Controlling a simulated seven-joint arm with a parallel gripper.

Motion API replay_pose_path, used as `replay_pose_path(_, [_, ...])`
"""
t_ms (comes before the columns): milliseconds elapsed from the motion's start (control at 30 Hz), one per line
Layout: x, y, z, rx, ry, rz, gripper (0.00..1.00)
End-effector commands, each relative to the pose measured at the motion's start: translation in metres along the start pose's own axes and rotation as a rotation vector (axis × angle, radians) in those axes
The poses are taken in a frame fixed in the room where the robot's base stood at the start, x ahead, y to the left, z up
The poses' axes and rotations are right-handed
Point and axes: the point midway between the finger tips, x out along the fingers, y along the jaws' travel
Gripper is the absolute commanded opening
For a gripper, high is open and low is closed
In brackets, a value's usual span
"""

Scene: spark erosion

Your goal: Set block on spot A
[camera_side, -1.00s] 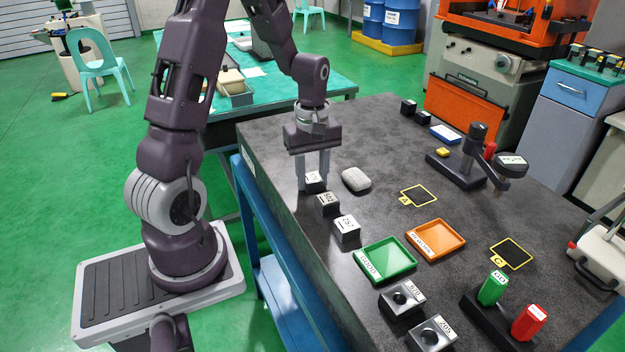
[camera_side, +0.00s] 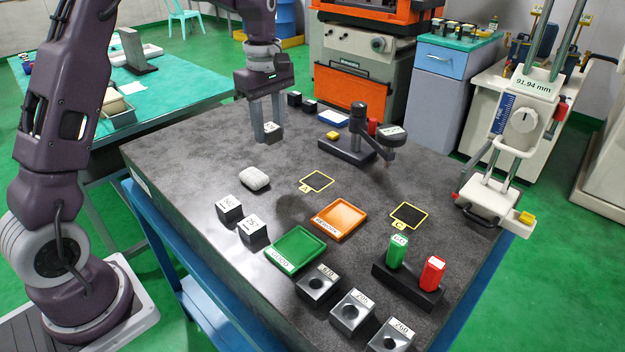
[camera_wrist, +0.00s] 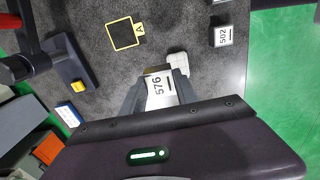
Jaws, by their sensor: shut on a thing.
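My gripper (camera_side: 267,134) is shut on a block (camera_side: 271,128) with a white label, in the side view near the back of the dark stone table. In the wrist view the label of this block (camera_wrist: 160,86) reads 576, and the gripper jaws (camera_wrist: 160,92) stand on either side of it. The block appears held above the table; its exact height is hard to tell. Spot A (camera_side: 317,181) is an empty yellow-outlined square with an A tag, to the right and nearer the front in the side view. Spot A (camera_wrist: 124,34) is up and left of the block in the wrist view.
A dial gauge stand (camera_side: 347,150) stands right of my gripper, beyond spot A. Block 502 (camera_side: 229,208) and another block (camera_side: 253,230), green tray (camera_side: 296,249) and orange tray (camera_side: 339,221) are nearer the front.

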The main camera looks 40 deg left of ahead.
Motion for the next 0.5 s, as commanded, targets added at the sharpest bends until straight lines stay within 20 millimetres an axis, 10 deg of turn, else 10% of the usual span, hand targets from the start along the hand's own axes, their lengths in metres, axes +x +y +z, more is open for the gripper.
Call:
replay_pose_path(200, [0.005,0.060,0.063,-0.017,0.004,-0.001,0.00])
replay_pose_path(500, [0.056,0.068,0.075,-0.026,0.004,-0.003,0.00])
